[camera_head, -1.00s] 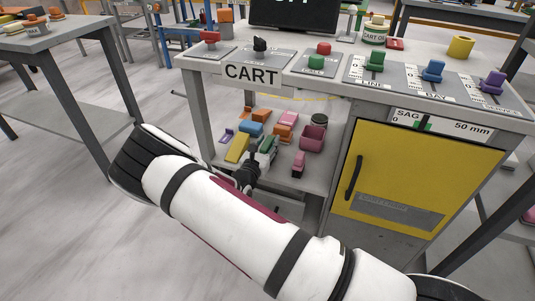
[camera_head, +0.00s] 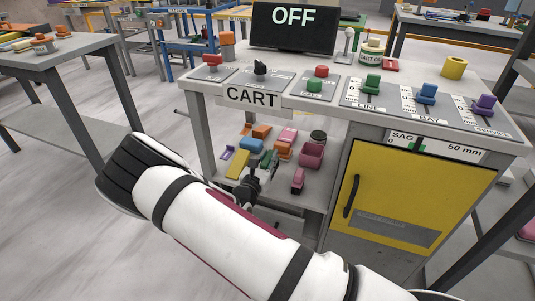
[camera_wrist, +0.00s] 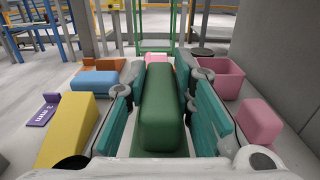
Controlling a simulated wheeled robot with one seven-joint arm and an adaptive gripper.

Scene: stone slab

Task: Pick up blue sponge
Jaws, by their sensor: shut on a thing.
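The blue block (camera_wrist: 95,82), likely the sponge, lies on the cart's lower shelf, left of my gripper in the wrist view. It also shows in the head view (camera_head: 251,145), beyond the gripper. My gripper (camera_wrist: 160,100) has its teal-padded fingers on either side of a long green block (camera_wrist: 161,108) and is shut on it. The green block points away from the wrist camera. I cannot tell whether it is clear of the shelf. In the head view my gripper (camera_head: 262,178) is low at the shelf's front, and the green block is partly hidden.
A yellow block (camera_wrist: 68,130) and a purple piece (camera_wrist: 44,112) lie to the left. A pink bin (camera_wrist: 222,78) and a pink block (camera_wrist: 259,121) are to the right. Orange blocks lie behind. The cart top (camera_head: 330,100) hangs over the shelf; a yellow door (camera_head: 408,195) is to its right.

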